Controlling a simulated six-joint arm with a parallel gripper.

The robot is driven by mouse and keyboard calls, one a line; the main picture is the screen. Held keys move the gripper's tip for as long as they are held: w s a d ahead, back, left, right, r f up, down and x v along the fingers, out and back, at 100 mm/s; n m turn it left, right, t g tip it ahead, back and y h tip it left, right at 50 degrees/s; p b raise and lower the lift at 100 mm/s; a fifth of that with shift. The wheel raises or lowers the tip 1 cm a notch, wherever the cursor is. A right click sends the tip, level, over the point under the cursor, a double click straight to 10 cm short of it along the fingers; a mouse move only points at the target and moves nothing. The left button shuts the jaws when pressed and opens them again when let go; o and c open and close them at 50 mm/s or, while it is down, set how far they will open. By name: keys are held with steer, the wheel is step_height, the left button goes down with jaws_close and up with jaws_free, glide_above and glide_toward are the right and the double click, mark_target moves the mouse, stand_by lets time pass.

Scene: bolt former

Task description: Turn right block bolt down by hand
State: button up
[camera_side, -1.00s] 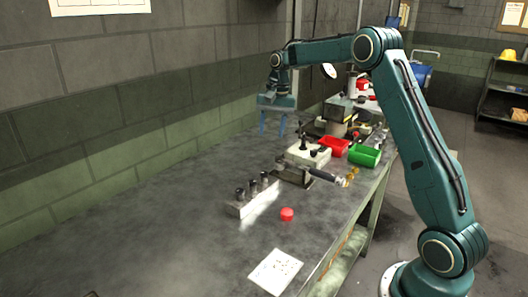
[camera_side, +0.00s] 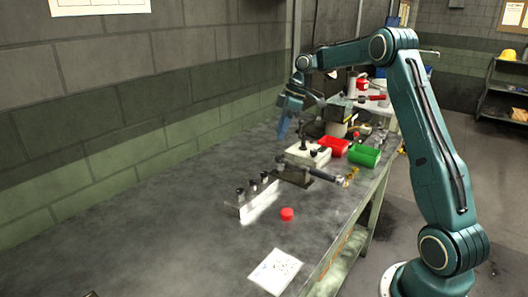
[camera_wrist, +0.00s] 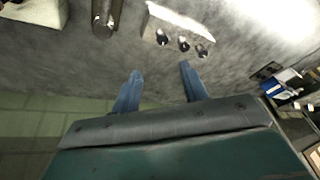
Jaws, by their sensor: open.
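My gripper (camera_side: 281,132) is open and empty, above the bench behind the white block. In the wrist view its two blue fingers (camera_wrist: 160,72) stand apart with bare bench between them. The white block (camera_side: 314,156) sits mid-bench, with a tall black knob (camera_side: 303,129) and smaller dark parts on top. It also shows cut off at the top left of the wrist view (camera_wrist: 40,14). I cannot tell which dark part is the right block bolt. A pale holder (camera_side: 258,201) with three dark-topped pins stands nearer the camera; the holder also shows in the wrist view (camera_wrist: 168,18).
A red cap (camera_side: 287,214) and a paper sheet (camera_side: 275,271) lie nearer. The bench's left side is clear.

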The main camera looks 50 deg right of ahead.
mark_target(264, 173)
steer(key=n, duration=0.3)
steer(key=shift+s+r+y, duration=0.1)
steer(key=shift+s+y, duration=0.2)
steer(key=shift+s, duration=0.05)
steer(key=x, duration=1.3)
steer(key=shift+w+f, duration=0.2)
steer(key=shift+f, duration=0.2)
jaws_close()
